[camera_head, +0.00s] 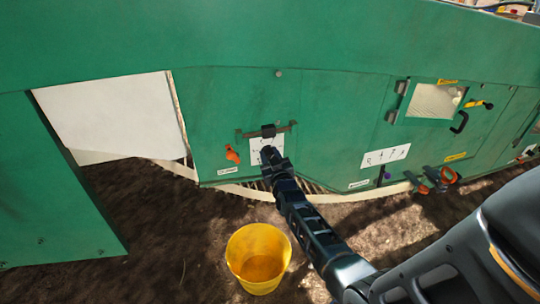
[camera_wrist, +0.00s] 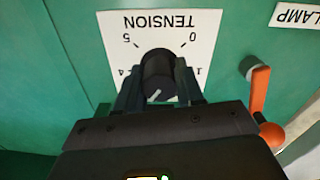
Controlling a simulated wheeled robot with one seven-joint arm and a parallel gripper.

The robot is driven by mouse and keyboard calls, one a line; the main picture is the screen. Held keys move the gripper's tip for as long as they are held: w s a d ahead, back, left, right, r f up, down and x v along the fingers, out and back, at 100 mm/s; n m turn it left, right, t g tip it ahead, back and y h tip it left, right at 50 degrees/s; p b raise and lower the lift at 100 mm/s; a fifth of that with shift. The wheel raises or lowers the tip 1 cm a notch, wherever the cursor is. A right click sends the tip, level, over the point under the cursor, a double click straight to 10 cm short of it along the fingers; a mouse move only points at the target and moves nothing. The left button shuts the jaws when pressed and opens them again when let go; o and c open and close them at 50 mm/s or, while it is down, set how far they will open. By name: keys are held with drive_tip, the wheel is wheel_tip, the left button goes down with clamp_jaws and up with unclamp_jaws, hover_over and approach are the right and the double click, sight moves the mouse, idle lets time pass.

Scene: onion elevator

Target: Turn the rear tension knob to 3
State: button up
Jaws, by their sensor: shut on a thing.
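The black tension knob (camera_wrist: 158,66) stands on a white dial plate (camera_wrist: 205,42), upside down in the wrist view. The word TENSION and the numbers 0, 1, 4 and 5 show; the lower part of the dial is hidden by my gripper. My gripper (camera_wrist: 159,88) is shut on the knob, a finger on each side. The knob's pale mark is low on its face and slants toward the lower left, on the 4 side of straight down. In the head view my gripper (camera_head: 269,155) covers the knob in front of the plate (camera_head: 257,143).
An orange clamp lever (camera_wrist: 260,92) is close to the right of my gripper in the wrist view; it also shows in the head view (camera_head: 232,154). A yellow bucket (camera_head: 258,258) stands on the soil below my arm. The green machine wall (camera_head: 330,110) spans behind.

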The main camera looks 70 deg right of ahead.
drive_tip(key=shift+n, duration=0.9)
drive_tip(key=o, duration=1)
drive_tip(key=shift+o, duration=0.2)
drive_tip(key=p+v, duration=0.1)
drive_tip(key=v, duration=0.7)
drive_tip(key=shift+p, duration=0.35)
